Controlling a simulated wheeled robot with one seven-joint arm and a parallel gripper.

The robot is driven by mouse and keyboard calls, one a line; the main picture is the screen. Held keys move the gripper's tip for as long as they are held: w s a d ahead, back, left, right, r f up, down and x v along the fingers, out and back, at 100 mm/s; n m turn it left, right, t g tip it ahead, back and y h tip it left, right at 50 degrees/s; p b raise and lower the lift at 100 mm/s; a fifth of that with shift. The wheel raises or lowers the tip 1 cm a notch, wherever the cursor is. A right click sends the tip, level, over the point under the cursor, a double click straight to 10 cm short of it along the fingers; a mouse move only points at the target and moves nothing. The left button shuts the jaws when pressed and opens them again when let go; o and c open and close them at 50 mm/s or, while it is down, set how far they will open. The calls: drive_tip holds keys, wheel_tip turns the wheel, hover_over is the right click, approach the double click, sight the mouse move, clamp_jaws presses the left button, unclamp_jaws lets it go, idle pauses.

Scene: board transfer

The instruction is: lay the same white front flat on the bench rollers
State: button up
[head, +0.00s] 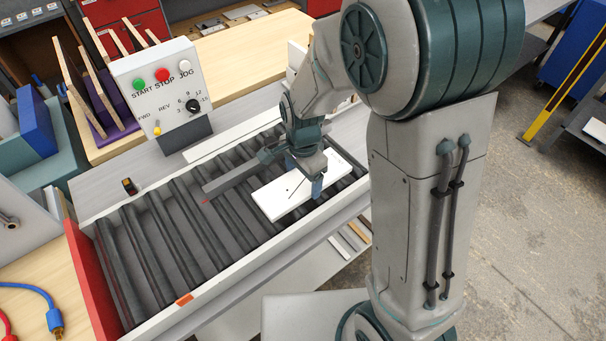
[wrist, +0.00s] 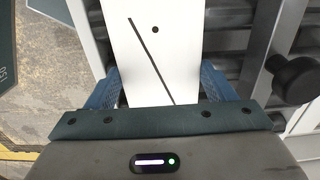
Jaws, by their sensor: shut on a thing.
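The white front (head: 278,195) is a flat white board with a dark groove line and a small dark hole. It lies level over the right part of the bench rollers (head: 170,236); I cannot tell whether it touches them. My gripper (head: 305,178) is above the board with its blue fingers shut on the board's two edges. In the wrist view the white front (wrist: 150,60) runs between the blue fingers (wrist: 160,92), and its far end leaves the top of the picture.
A control box (head: 165,88) with START, STOP and JOG buttons stands behind the rollers. A grey bar (head: 232,179) crosses the rollers beside the board. A red end plate (head: 88,275) closes the left end. The left rollers are bare.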

drive_tip(key=o, duration=1.1)
drive_tip(key=shift+o, duration=0.2)
wheel_tip(320, 180, up, 14)
drive_tip(key=shift+b, duration=0.3)
drive_tip(key=shift+f, duration=0.1)
